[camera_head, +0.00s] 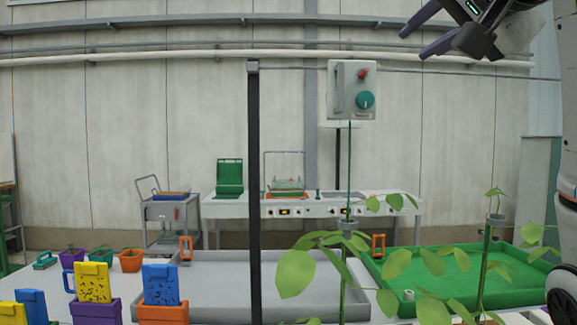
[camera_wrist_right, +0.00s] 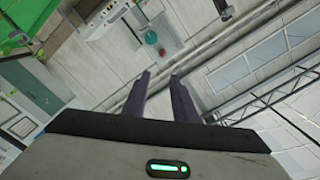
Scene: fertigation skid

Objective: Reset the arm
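My right gripper (camera_head: 412,43) is raised at the top right of the head view, its dark fingers pointing left. In the right wrist view its two fingers (camera_wrist_right: 158,82) stand apart with nothing between them, so it is open and empty. My right arm comes down the right edge of the head view. My left gripper is not in view.
A grey control box (camera_head: 338,105) with a red button and teal knob hangs left of the gripper. Below are a green tray (camera_head: 455,262), a grey tray (camera_head: 215,285), leafy plants (camera_head: 297,270) and a black post (camera_head: 254,200). Air around the gripper looks clear.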

